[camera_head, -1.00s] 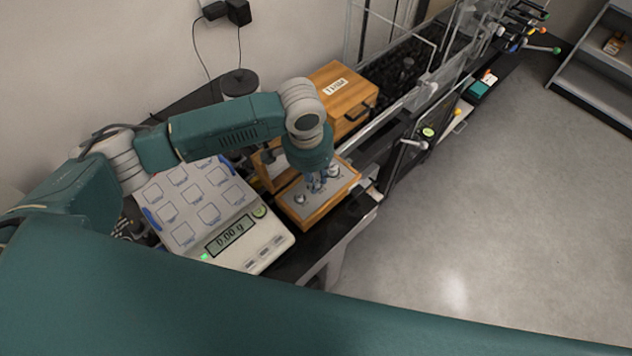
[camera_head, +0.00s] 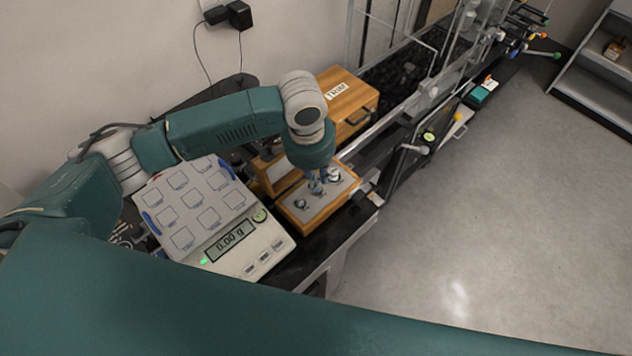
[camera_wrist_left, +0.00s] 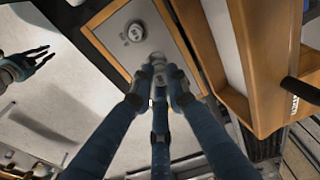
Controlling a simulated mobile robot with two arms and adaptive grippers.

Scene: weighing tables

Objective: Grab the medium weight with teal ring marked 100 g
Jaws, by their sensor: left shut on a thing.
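A wooden tray (camera_head: 322,219) with a grey inlay holds small silver weights. One weight (camera_head: 301,204) stands at its near left and another (camera_head: 335,174) at its far right. My left gripper (camera_head: 316,186) points down over the middle of the tray. In the left wrist view its blue fingers (camera_wrist_left: 158,76) are shut on a small silver weight (camera_wrist_left: 157,59). The fingers hide most of it, and I cannot read its mark or ring colour. Another weight (camera_wrist_left: 135,32) stands in the tray beside it. My right gripper (camera_wrist_left: 24,66) shows at the left of the wrist view, fingers spread, empty.
A white scale (camera_head: 237,252) reading 0.00 g stands left of the tray. A wooden box (camera_head: 346,100) with a handle stands behind. A glass-framed bench runs off to the upper right. The floor at right is clear.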

